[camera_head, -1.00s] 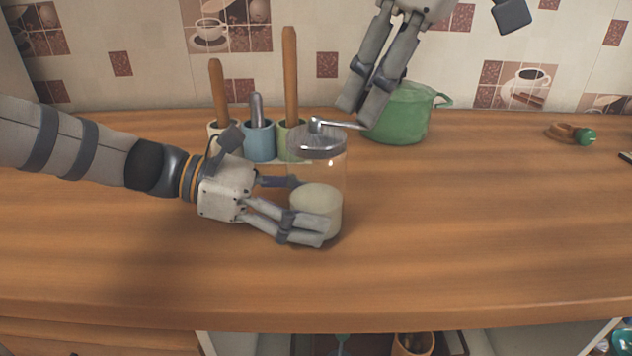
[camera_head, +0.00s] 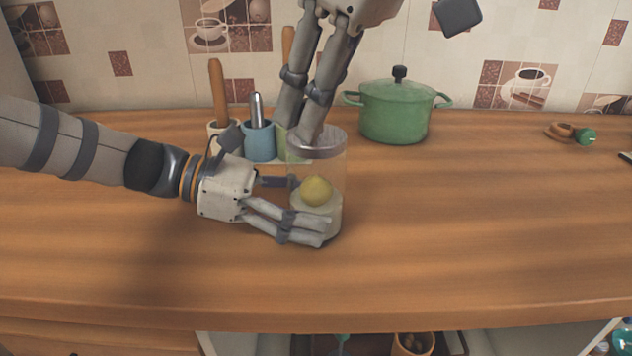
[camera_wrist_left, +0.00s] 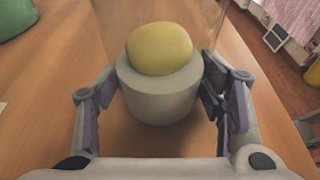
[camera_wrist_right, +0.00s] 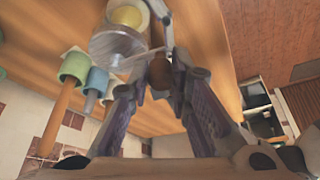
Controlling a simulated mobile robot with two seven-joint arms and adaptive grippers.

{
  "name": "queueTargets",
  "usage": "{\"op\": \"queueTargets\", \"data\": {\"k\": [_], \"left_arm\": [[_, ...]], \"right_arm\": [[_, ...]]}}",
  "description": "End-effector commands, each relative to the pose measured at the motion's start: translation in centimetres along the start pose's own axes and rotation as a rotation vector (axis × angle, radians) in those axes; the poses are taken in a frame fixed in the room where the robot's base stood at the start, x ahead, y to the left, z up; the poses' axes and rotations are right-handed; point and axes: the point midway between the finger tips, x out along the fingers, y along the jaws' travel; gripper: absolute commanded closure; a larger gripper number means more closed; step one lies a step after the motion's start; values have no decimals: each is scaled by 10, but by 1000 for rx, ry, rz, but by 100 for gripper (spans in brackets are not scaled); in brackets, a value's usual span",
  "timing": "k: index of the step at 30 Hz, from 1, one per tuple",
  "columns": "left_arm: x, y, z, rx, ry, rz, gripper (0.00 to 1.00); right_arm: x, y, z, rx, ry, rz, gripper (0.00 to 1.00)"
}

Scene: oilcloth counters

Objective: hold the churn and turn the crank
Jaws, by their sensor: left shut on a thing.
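The churn (camera_head: 330,170) is a clear jar with a grey metal lid (camera_head: 317,150). It stands upright on the counter with a pale filling and a yellow lump (camera_head: 316,190) inside; the lump also shows in the left wrist view (camera_wrist_left: 160,48). My left gripper (camera_head: 308,212) is shut on the lower part of the churn, one finger on each side. My right gripper (camera_head: 298,130) points down at the back left of the lid, which shows in the right wrist view (camera_wrist_right: 118,46). The crank is mostly hidden by its fingers; I cannot tell whether they close on it.
A green lidded pot (camera_head: 395,115) stands behind and to the right. Close behind the churn are small pots with wooden handles, including a blue one (camera_head: 259,142). A brown and green item (camera_head: 572,133) lies far right. The counter (camera_head: 480,230) right of the churn is clear.

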Motion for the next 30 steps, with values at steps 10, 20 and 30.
{"op": "queueTargets", "data": {"k": [10, 20, 30], "left_arm": [[0, 0, 0, 1, 0, -1, 53], [0, 0, 0, 1, 0, -1, 53], [0, 0, 0, 1, 0, -1, 53]], "right_arm": [[0, 0, 0, 0, 0, 0, 63], [-35, 1, -16, 0, 2, 2, 63], [-65, 0, -27, 0, 0, 1, 63]]}}
